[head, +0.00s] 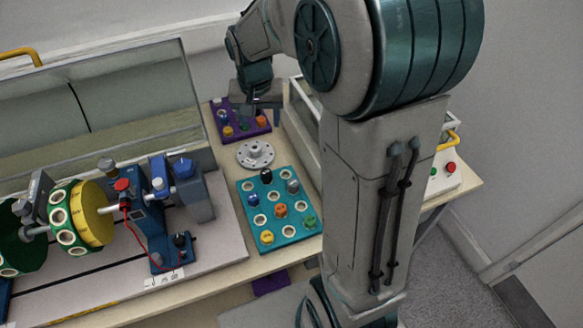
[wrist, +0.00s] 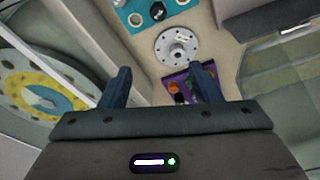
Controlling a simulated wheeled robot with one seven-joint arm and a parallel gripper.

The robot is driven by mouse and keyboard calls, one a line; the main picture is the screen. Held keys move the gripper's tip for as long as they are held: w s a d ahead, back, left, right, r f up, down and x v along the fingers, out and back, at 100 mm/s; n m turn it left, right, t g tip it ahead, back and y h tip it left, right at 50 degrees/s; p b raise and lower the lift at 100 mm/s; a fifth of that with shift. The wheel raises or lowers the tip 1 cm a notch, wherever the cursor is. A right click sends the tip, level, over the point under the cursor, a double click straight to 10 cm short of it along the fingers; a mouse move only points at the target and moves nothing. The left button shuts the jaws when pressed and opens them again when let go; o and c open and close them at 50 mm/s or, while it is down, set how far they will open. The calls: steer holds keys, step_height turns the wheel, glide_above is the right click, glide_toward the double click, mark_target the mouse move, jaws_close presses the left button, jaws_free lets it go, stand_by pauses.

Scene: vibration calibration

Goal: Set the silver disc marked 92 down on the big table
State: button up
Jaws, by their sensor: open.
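A silver disc (head: 255,154) with a raised hub and small holes lies flat on the big wooden table (head: 228,176), between the teal tray and the purple tray. It also shows in the wrist view (wrist: 177,47), beyond my fingertips. Its number cannot be read. My gripper (head: 258,117) is above the back of the table, near the purple tray, apart from the disc. In the wrist view my gripper (wrist: 160,75) has its two fingers wide apart with nothing held between them.
The teal tray (head: 245,190) holds several coloured knobbed weights. The purple tray (head: 263,128) holds a few more. At left stands a machine with a yellow-faced wheel (head: 93,215) and an open clear cover (head: 130,90). A second enclosure stands right. Bare table surrounds the disc narrowly.

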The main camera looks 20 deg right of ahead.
steer(key=s+r+n, duration=0.1)
steer(key=s+n, duration=0.1)
steer(key=s, duration=0.8)
steer(key=s+r+n+t, duration=0.1)
steer(key=s+r+n, duration=0.1)
steer(key=s, duration=0.8)
steer(key=shift+s+y, duration=0.25)
steer(key=shift+y, duration=0.05)
steer(key=shift+d+r, duration=0.1)
